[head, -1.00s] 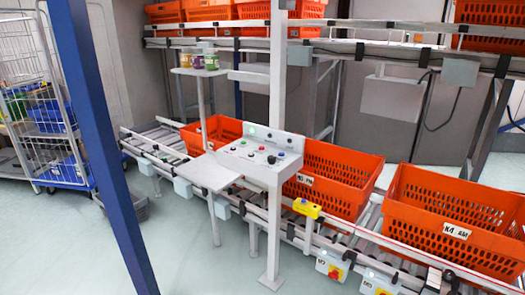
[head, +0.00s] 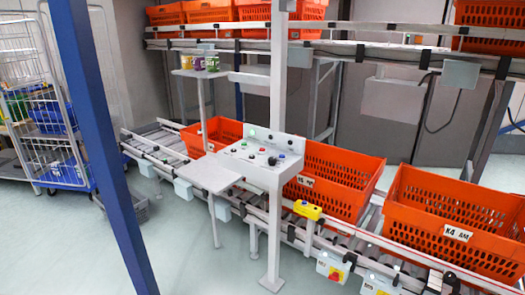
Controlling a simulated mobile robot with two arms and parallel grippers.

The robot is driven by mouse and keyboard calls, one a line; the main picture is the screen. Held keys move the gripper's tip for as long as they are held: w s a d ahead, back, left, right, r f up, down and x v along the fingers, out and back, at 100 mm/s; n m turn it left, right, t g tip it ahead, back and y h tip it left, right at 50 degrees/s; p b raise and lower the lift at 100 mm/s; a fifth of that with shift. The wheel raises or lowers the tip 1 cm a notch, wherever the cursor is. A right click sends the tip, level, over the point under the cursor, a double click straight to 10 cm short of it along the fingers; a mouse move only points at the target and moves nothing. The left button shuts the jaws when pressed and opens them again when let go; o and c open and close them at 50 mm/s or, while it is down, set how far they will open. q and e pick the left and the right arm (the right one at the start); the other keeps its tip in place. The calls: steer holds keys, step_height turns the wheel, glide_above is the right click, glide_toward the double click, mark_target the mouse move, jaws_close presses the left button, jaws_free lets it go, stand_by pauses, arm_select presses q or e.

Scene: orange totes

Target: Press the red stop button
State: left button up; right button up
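The grey control panel (head: 262,172) is fixed to a light grey post in the middle of the head view. Its sloped top carries several small buttons and knobs, and a green light shows on its upright back plate. Neither of my grippers is in view, and nothing touches the panel.
A grey shelf plate (head: 209,175) sits left of the panel. Orange totes (head: 455,212) stand on the roller conveyor behind and to the right. A yellow box (head: 308,210) with a button is on the conveyor's front rail. A blue post (head: 98,150) crosses the left foreground. Floor in front is clear.

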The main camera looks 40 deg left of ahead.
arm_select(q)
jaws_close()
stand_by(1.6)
